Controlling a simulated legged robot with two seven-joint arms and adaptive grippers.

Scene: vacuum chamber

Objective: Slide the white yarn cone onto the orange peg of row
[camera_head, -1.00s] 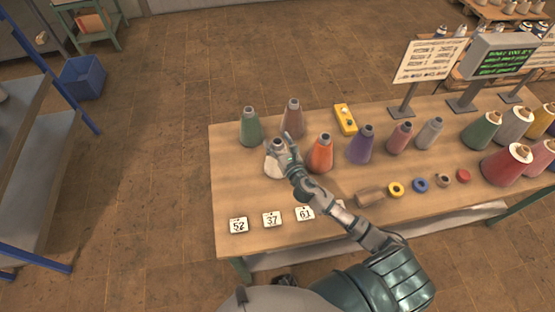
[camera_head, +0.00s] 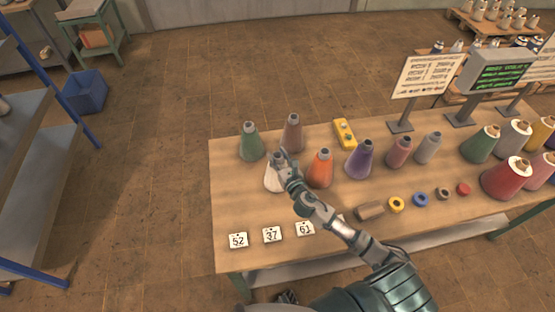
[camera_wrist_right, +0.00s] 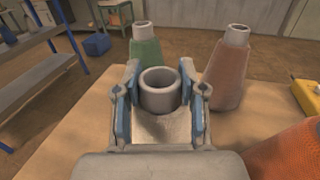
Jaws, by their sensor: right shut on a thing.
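The white yarn cone (camera_head: 271,181) stands upright on the table, left of the orange cone (camera_head: 320,170). My right gripper (camera_head: 283,163) is at its top, shut on its grey neck. In the right wrist view, the blue-padded fingers of the right gripper (camera_wrist_right: 160,98) stand on either side of the neck, and the white cone (camera_wrist_right: 165,128) shows below it. My arm hides part of the cone in the head view. I cannot make out an orange peg in either view.
A green cone (camera_head: 250,145) and a brown cone (camera_head: 292,135) stand close behind. Purple, pink and grey cones stand to the right. Number cards, including 37 (camera_head: 272,235), lie along the front. A yellow box (camera_head: 344,134) lies at the back. The table's left front is mostly clear.

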